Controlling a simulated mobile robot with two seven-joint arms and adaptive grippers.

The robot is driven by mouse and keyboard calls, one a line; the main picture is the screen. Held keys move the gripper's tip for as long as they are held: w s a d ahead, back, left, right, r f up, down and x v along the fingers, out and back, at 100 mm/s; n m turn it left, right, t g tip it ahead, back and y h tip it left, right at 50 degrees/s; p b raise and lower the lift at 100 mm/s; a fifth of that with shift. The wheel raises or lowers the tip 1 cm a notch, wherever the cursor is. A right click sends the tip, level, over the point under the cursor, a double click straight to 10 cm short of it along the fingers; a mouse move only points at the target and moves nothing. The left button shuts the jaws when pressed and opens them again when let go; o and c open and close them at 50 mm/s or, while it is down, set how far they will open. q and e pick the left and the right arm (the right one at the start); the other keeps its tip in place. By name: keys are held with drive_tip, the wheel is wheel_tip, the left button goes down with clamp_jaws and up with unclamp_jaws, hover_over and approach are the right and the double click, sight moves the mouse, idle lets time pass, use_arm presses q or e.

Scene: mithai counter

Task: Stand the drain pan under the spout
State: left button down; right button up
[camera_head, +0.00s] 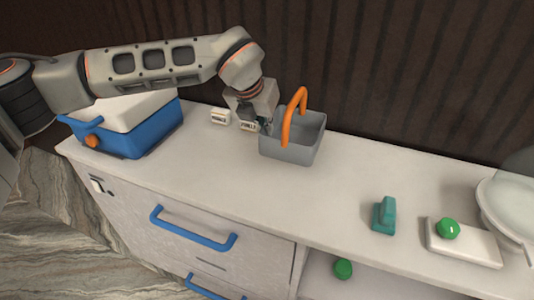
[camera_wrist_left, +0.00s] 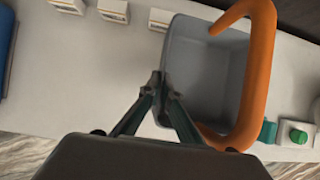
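The grey drain pan (camera_head: 290,151) with a tall orange handle (camera_head: 287,123) stands upright on the counter, right of the blue cooler. The cooler (camera_head: 135,141) has a white lid and a small orange spout (camera_head: 92,141) low on its front left. My left gripper (camera_head: 266,127) is at the pan's left wall. In the left wrist view the left gripper's fingertips (camera_wrist_left: 162,86) are close together across the pan wall, one on each side, and look shut on it. The pan (camera_wrist_left: 205,68) is empty there. My right gripper is out of view.
The counter (camera_head: 190,165) between cooler and pan is clear at the front.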

use_arm(q)
wheel_tip(320, 180, down, 9)
idle(0.5)
drive_tip(key=c, duration=2.3)
unclamp_jaws()
